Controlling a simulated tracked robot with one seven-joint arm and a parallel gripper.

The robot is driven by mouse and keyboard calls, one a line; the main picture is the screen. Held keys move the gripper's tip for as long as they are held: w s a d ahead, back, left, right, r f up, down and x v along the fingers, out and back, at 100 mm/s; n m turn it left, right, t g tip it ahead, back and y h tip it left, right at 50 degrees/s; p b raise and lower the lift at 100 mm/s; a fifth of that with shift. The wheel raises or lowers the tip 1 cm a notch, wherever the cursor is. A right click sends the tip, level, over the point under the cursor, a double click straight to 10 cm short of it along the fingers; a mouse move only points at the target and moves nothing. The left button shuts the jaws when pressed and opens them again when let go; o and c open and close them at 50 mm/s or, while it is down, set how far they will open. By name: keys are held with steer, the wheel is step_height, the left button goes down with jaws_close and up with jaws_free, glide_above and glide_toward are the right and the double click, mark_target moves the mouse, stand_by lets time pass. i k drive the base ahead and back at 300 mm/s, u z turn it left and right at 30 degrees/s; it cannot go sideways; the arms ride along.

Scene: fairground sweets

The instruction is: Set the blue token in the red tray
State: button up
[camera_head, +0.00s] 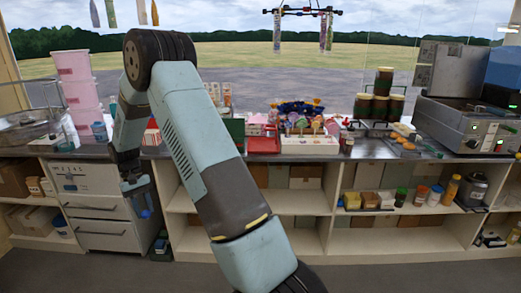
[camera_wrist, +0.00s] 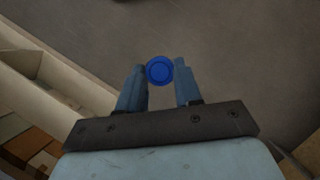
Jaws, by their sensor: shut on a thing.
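The blue token (camera_wrist: 159,70) is a small round disc held between the two fingertips of my gripper (camera_wrist: 160,76) in the wrist view. In the head view my gripper (camera_head: 142,205) hangs pointing down in front of the drawer unit at the left, below the counter top. I cannot make out the token there against the blue fingers. The red tray (camera_head: 263,146) lies on the counter near the middle, up and to the right of my gripper. My arm stands close to its left side.
A white box of sweets (camera_head: 309,146) stands right of the tray. Pink tubs (camera_head: 78,95) stand on the counter at left, dark jars (camera_head: 379,104) and a metal machine (camera_head: 470,125) at right. Open shelves (camera_head: 300,205) run below the counter (camera_head: 345,153). The floor in front looks clear.

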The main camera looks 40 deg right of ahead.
mark_target(256, 149)
steer(key=u, duration=2.1)
steer(key=i, duration=0.1)
steer(key=z, duration=2.95)
